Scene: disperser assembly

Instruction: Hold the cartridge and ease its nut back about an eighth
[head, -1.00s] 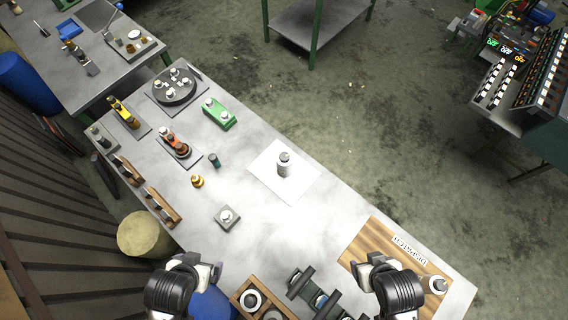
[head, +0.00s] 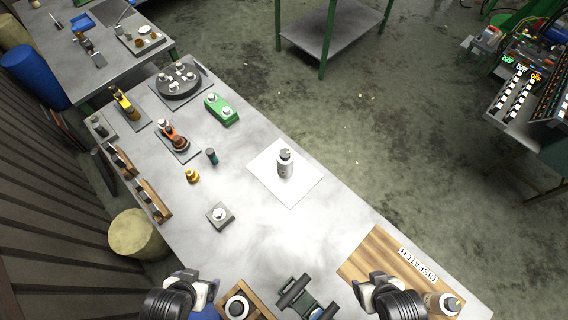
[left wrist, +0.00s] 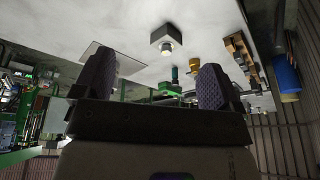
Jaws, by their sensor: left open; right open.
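I cannot tell for certain which part is the cartridge. A small teal and dark cylinder (head: 212,156) stands on the bench beside a brass fitting (head: 192,175). A grey block with a pale round top (head: 220,215) sits nearer to me. A grey-white bottle-like part with a dark top (head: 285,163) stands upright on a white sheet (head: 291,194). My left gripper (head: 203,281) is open and empty at the bench's near left edge; its fingers (left wrist: 153,74) show apart in the left wrist view. My right gripper (head: 370,284) is open beside the wooden dispatch board (head: 376,250), apart from these parts.
A wooden holder (head: 258,306) and a dark cradle (head: 297,291) stand between my grippers. A dark round plate (head: 178,84), a green block (head: 221,109) and an orange tool (head: 173,135) are at the far end. Wooden racks (head: 153,199) line the left edge.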

